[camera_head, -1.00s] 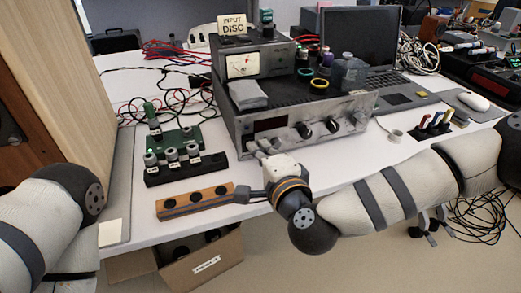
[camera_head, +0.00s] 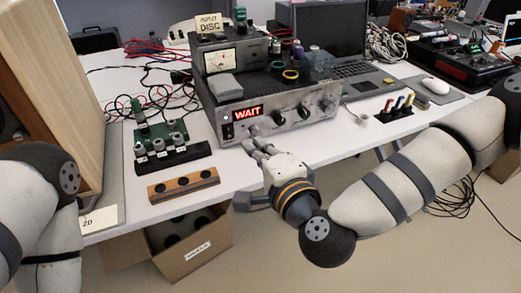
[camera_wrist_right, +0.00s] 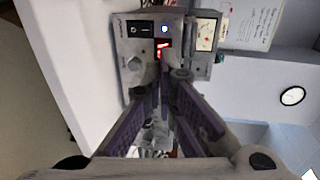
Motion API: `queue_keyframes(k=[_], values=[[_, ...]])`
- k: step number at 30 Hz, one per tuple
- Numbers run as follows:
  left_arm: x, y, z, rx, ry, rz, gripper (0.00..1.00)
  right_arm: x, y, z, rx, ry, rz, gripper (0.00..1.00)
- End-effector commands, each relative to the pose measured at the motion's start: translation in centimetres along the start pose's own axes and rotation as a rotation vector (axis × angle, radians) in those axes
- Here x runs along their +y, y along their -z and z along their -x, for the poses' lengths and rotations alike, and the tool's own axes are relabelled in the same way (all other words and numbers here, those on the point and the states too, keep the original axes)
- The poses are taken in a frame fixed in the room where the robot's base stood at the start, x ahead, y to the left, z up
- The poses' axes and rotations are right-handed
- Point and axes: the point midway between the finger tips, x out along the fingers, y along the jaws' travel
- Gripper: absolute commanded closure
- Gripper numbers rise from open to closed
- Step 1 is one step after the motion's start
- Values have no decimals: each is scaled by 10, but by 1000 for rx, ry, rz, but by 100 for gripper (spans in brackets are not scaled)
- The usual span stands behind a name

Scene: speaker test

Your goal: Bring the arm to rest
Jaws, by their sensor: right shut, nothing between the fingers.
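My right arm (camera_head: 390,190) reaches in from the right in the head view. Its gripper (camera_head: 257,145) is shut and empty, just in front of the lower front panel of the grey amplifier (camera_head: 290,118). Contact with the panel cannot be told. The amplifier's red display (camera_head: 248,112) reads WAIT. In the right wrist view, the closed fingers (camera_wrist_right: 172,72) point at the panel and partly cover the display (camera_wrist_right: 162,47). A black rocker switch (camera_wrist_right: 140,29) and a small blue-white light (camera_wrist_right: 165,29) show beside it. My left arm (camera_head: 40,190) is at the left edge; its gripper is out of view.
A wooden speaker cabinet (camera_head: 50,80) stands at the left. A green circuit board (camera_head: 158,132) and a wooden block with dark holes (camera_head: 183,186) lie left of my right gripper. A laptop (camera_head: 355,70) stands behind right. A cardboard box (camera_head: 195,262) is below the table (camera_head: 225,165).

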Motion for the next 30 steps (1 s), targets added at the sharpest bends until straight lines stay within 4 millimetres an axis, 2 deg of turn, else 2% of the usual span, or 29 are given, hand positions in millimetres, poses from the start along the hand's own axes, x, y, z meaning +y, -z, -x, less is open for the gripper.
queue_keyframes(k=[5, 18, 20, 23, 25, 26, 27, 29, 30], values=[[0, 1, 3, 7, -1, 0, 61, -4, 0, 14, -1, -1, 1, 100], [0, 1, 3, 6, -1, 0, 61, -3, 0, 15, 0, -2, 0, 100], [0, 1, 3, 7, -1, 0, 61, 2, -2, 16, -10, -16, 11, 100], [0, 2, 6, 14, -1, 0, 61, 43, -18, 30, -85, -129, 100, 100], [0, 4, 9, 23, -1, 0, 61, 95, -34, 56, -190, -273, 215, 100], [0, 5, 11, 27, -2, 1, 61, 121, -38, 72, -241, -346, 271, 100], [0, 6, 13, 33, -2, 1, 61, 154, -43, 95, -314, -442, 346, 100], [0, 8, 16, 41, -2, 1, 61, 199, -43, 136, -423, -585, 452, 100], [1, 9, 17, 46, -2, 1, 61, 225, -40, 165, -497, -679, 520, 100]])
